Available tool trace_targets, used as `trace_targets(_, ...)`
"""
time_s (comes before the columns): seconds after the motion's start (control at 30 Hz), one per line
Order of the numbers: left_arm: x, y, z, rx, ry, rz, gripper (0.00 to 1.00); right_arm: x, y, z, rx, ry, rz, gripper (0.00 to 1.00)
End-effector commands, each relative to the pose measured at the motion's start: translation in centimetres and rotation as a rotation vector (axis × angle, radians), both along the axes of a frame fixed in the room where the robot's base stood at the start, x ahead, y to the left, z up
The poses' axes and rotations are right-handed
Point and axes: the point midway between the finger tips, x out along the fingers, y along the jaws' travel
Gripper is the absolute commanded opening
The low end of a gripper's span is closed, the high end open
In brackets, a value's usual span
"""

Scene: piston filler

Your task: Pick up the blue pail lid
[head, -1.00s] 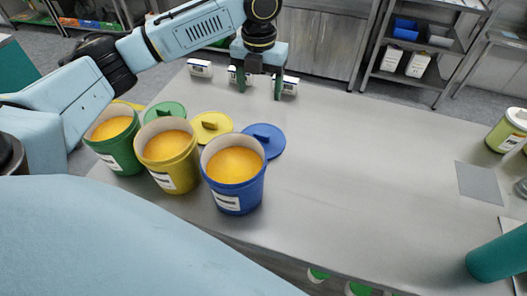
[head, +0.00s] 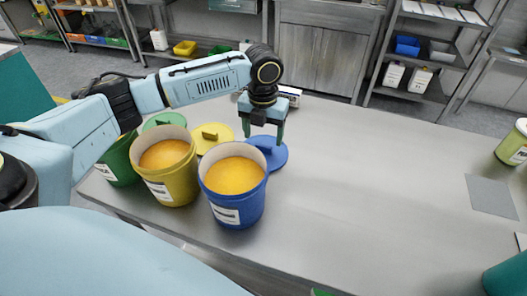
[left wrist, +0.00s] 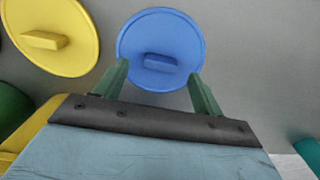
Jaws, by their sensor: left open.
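The blue pail lid (head: 277,154) lies flat on the table behind the blue pail (head: 234,200). In the left wrist view the lid (left wrist: 184,45) shows whole, with a raised bar handle (left wrist: 161,62) across its middle. My left gripper (head: 263,138) hangs over the lid, pointing down, and partly hides it in the head view. Its two green fingers are apart, one to each side of the handle in the left wrist view (left wrist: 159,78), with nothing between them. I cannot tell how far above the handle the fingertips are. My right gripper is not in view.
A yellow pail (head: 170,185) and a green pail (head: 117,165), both open-topped, stand left of the blue one. Yellow (head: 222,142) and green (head: 160,121) lids lie behind them. A grey mat (head: 491,195) lies at right. The table's middle is clear.

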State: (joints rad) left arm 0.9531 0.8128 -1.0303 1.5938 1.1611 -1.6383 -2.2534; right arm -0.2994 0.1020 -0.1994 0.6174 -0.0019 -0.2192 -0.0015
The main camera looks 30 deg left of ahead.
Motion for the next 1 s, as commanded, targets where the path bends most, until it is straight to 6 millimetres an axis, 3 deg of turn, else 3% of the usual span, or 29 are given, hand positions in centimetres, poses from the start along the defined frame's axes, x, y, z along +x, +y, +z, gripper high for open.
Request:
trace_targets(0.2, -0.2, -0.2, -3.4, 0.001, 0.002, 0.000, 0.69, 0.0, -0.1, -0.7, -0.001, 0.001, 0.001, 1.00)
trace_targets(0.47, -0.2, -0.2, -3.6, 0.001, 0.000, -0.001, 0.68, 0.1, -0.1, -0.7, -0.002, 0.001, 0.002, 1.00)
trace_targets(0.8, -0.2, -0.2, -3.6, 0.001, 0.000, 0.000, 0.23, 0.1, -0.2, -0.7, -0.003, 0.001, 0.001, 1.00)
trace_targets(1.0, -0.2, -0.2, -3.6, 0.001, 0.000, 0.000, 0.20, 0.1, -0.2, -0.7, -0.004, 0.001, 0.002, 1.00)
